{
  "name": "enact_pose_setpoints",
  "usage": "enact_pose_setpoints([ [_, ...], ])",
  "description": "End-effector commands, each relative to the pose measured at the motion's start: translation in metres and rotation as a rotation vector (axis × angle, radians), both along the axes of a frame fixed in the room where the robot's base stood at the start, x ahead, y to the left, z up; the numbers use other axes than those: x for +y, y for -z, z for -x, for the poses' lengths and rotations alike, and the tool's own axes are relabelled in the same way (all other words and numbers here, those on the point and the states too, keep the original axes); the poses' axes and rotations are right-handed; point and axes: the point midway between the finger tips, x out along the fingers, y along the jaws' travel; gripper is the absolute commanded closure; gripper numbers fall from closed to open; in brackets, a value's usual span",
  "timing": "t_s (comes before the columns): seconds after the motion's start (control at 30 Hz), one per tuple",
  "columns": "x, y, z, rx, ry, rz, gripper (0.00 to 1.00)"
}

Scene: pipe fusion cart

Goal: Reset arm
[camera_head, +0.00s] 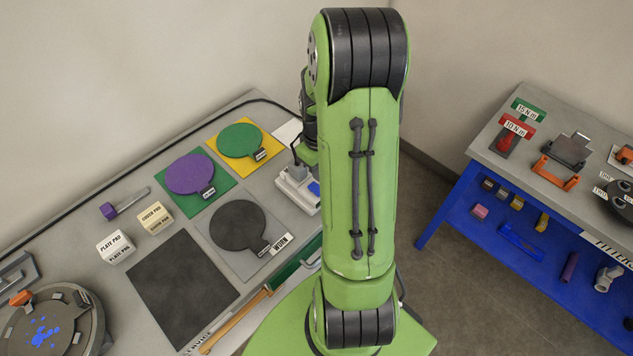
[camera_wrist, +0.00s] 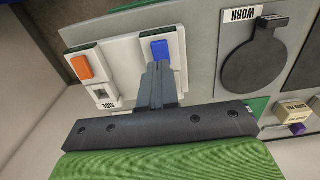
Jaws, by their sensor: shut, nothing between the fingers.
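My green arm stands upright in the middle of the head view and hides part of the bench behind it. My gripper (camera_wrist: 159,72) shows in the wrist view as dark fingers closed together, with nothing between them. In the wrist view the fingers are in front of a white switch box (camera_wrist: 120,55) with an orange button (camera_wrist: 81,67) and a blue button (camera_wrist: 160,50). The white box (camera_head: 297,188) also shows in the head view, partly behind my arm. Whether the fingers touch the box cannot be told.
The left bench holds a purple disc (camera_head: 190,174), a green disc (camera_head: 239,140), a dark disc (camera_head: 237,225) marked WORN, a black mat (camera_head: 181,289), two labelled pads (camera_head: 116,247) and a round fixture (camera_head: 50,325). A blue-shelved bench (camera_head: 480,200) stands right, with bare floor between.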

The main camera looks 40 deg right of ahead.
Motion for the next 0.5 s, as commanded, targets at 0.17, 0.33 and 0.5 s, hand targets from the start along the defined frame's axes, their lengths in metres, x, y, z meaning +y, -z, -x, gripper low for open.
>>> enact_pose_setpoints([
  [0.17,-0.0002,-0.0173,0.0002,0.001,0.001,0.000,1.00],
  [0.33,-0.0002,-0.0152,0.0003,0.001,0.001,0.000,1.00],
  [0.5,-0.0001,-0.0148,0.0002,0.001,0.001,0.000,1.00],
])
